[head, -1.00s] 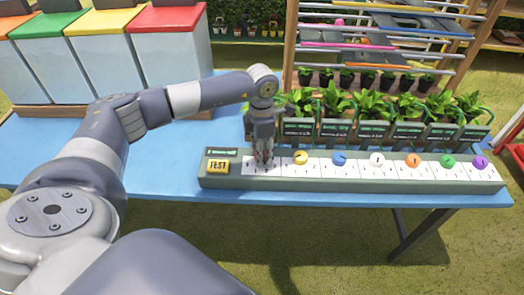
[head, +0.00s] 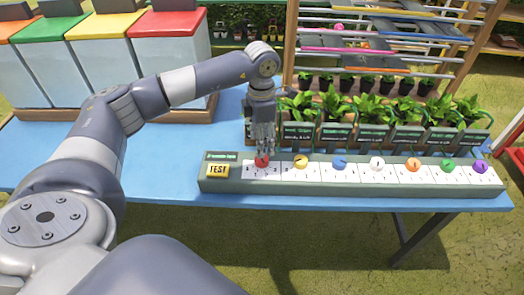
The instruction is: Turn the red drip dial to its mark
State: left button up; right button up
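The red drip dial (head: 262,161) is the leftmost knob on the long grey-green panel (head: 240,187), just right of the yellow TEST button (head: 218,170). Small marks show on its white plate, but its pointer direction is too small to read. My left gripper (head: 263,150) points down just above and behind the red dial. Its fingers look apart from the dial, and I cannot tell how far apart they are from each other. My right gripper is not in view.
More dials stand to the right: yellow (head: 301,161), blue (head: 339,162), white (head: 377,163), orange (head: 413,164), green (head: 448,166) and purple (head: 480,166). Potted plants (head: 370,112) line up behind the panel. The blue table (head: 160,185) is clear left of the panel.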

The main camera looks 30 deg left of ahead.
pick_arm(q)
notch_tip(320, 180, up, 6)
jog(key=shift+f, duration=0.2)
dwell(0.4)
